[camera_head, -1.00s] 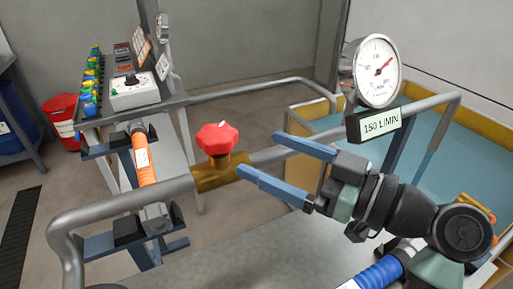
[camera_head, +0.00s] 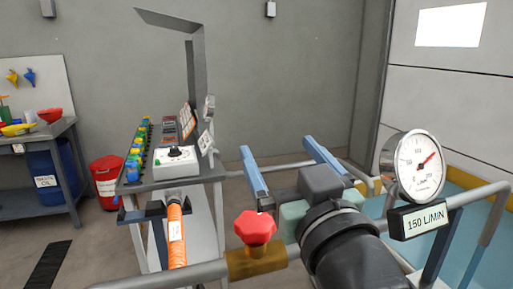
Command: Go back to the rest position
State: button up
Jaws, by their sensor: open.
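My gripper (camera_head: 283,160) is open and empty, with its two blue fingers spread apart and pointing away from me. It is raised above the pipe, and my dark wrist covers part of the pipe to the right of the valve. The red valve knob (camera_head: 255,228) sits on a brass body (camera_head: 256,262) on the grey pipe (camera_head: 160,275). My gripper is apart from the knob, above and to its right.
A round gauge (camera_head: 418,167) and a "150 L/MIN" sign (camera_head: 420,219) stand close on the right. A control box (camera_head: 176,161) sits on a bench at left. An orange cylinder (camera_head: 175,235), red bucket (camera_head: 107,178) and blue drum (camera_head: 53,175) are left. The space before the wall is clear.

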jog(key=s+a+r+m+t+h, duration=0.2)
jog(key=s+r+t, duration=0.2)
jog(key=s+r, duration=0.35)
jog(key=s+a+r+m+t+h, duration=0.2)
jog(key=s+r+t+h, duration=0.15)
jog(key=s+r, duration=0.35)
notch_tip(320, 180, up, 18)
jog(key=w+p, duration=0.1)
jog(key=p, duration=1.6)
jog(key=shift+w+d, duration=0.15)
jog(key=shift+w, duration=0.2)
jog(key=shift+r+t, duration=0.1)
jog(key=shift+t, duration=0.15)
